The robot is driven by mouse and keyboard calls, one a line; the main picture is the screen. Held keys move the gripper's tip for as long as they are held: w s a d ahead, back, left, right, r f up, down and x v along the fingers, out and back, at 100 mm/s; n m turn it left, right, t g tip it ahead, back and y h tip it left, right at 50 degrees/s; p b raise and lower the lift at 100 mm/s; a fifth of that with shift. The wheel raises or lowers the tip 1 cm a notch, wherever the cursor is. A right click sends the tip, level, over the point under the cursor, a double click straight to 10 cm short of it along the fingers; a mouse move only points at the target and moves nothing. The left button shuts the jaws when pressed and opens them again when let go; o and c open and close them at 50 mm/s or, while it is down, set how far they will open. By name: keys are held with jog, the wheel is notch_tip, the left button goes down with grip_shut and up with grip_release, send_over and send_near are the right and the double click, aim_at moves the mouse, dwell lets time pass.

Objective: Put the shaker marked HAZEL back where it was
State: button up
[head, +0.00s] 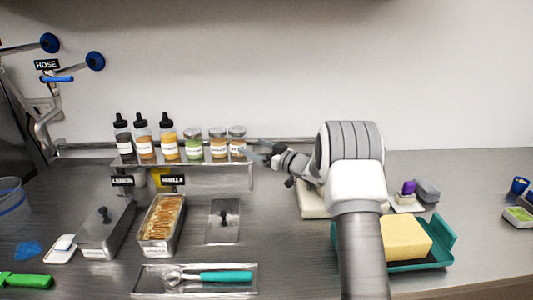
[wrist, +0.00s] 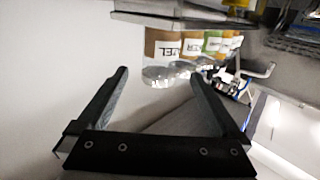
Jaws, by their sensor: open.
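The HAZEL shaker (wrist: 166,48) shows upside down in the wrist view, with "ZEL" readable on its white label and its clear lid towards my gripper. In the head view it appears to be the rightmost shaker (head: 237,141), standing upright at the right end of the row on the raised steel shelf (head: 205,176). My gripper (wrist: 158,75) is open, with its fingertips on either side of the lid's direction; no grip on the shaker shows. In the head view my gripper (head: 254,153) is just right of it; whether they touch I cannot tell.
Two more shakers (head: 218,142) and several black-capped bottles (head: 143,138) stand left along the shelf. Steel pans (head: 160,225) and a scoop tray (head: 150,281) lie below. The wall is close behind.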

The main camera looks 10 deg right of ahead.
jog(key=s+d+r+m+g+h, duration=0.1)
jog(key=s+d+r+m+h, duration=0.2)
jog(key=s+r+h, duration=0.4)
jog(key=s+d+r+m+h, duration=0.2)
jog(key=s+r+m+h, duration=0.15)
jog(key=s+r, duration=0.5)
jog(key=s+a+f+g, duration=0.2)
jog(key=s+f, duration=0.1)
jog(key=s, duration=0.8)
jog(key=s+a+f+g, duration=0.3)
jog(key=s, duration=0.9)
jog(key=s+a+f+g, duration=0.3)
jog(key=s, duration=0.8)
jog(key=shift+s+a+f, duration=0.25)
notch_tip(320, 180, up, 3)
jog(key=p, duration=0.3)
jog(key=shift+r+y, duration=0.1)
jog(key=shift+y, duration=0.15)
